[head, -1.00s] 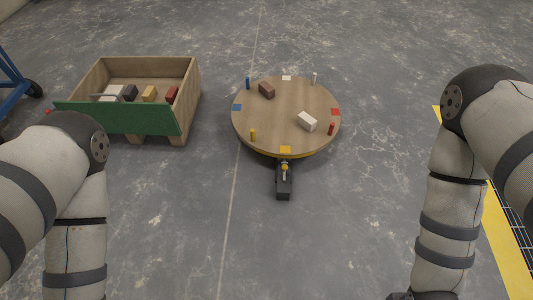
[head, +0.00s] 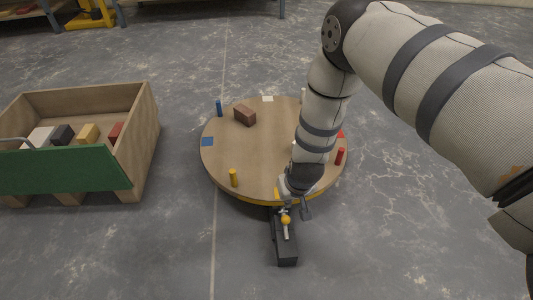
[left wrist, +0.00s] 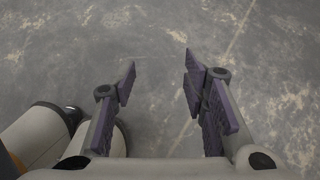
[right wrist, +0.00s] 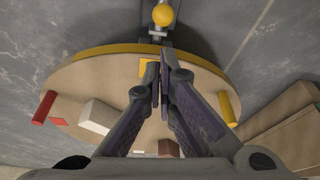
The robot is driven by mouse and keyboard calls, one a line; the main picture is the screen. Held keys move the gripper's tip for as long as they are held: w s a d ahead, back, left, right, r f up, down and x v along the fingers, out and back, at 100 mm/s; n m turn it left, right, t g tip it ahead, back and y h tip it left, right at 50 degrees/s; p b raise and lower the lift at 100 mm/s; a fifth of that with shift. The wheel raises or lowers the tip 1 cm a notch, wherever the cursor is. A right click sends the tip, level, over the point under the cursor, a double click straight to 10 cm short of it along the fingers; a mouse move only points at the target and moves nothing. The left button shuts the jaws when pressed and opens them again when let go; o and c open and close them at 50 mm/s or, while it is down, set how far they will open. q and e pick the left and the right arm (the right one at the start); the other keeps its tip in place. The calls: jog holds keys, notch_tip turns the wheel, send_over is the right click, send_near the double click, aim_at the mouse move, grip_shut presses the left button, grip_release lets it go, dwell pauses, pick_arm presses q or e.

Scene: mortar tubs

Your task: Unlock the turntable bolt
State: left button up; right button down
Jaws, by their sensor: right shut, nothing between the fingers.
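The bolt has a yellow ball knob (head: 286,220) on a black housing (head: 286,250) at the near edge of the round wooden turntable (head: 250,155). My right gripper (head: 292,210) is low by the turntable's near rim, close to the knob. In the right wrist view, its fingers (right wrist: 160,76) are together and empty, and the knob (right wrist: 162,15) shows beyond the tips, apart from them. The arm hides part of the turntable. My left gripper (left wrist: 159,62) is open and empty over bare floor in the left wrist view; it is outside the head view.
A brown block (head: 245,115) and a partly hidden white block (right wrist: 98,115) lie on the turntable. Coloured pegs, including a blue one (head: 219,108) and a yellow one (head: 234,178), stand around its rim. A wooden crate with a green front (head: 65,172) stands left. Floor between is clear.

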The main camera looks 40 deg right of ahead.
aim_at(286, 223)
pick_arm(q)
jog(key=shift+s+a+r, duration=0.1)
pick_arm(e)
jog(key=shift+s+r, duration=0.1)
jog(key=shift+r, duration=0.05)
jog(key=b+x, duration=0.5)
jog(key=x, duration=0.5)
pick_arm(q)
jog(key=shift+g, duration=0.5)
jog(key=f, duration=0.2)
jog(key=s+f, duration=0.1)
jog(key=shift+s+f, duration=0.15)
jog(key=shift+f, duration=0.25)
pick_arm(e)
jog(key=s+p, duration=0.1)
jog(key=s+a+p, duration=0.2)
jog(key=s, duration=0.1)
jog(key=shift+a+r, duration=0.25)
jog(key=shift+s+a+f, duration=0.1)
jog(key=shift+s+a, duration=0.05)
jog(key=shift+s, duration=0.2)
pick_arm(q)
jog(key=shift+w+r+t, duration=0.15)
jog(key=shift+w+r, duration=0.05)
jog(key=shift+r, duration=0.45)
jog(key=shift+w+r+t, duration=0.15)
jog(key=shift+r, duration=0.45)
pick_arm(e)
jog(key=shift+s+a+f, duration=0.1)
jog(key=shift+s+f, duration=0.1)
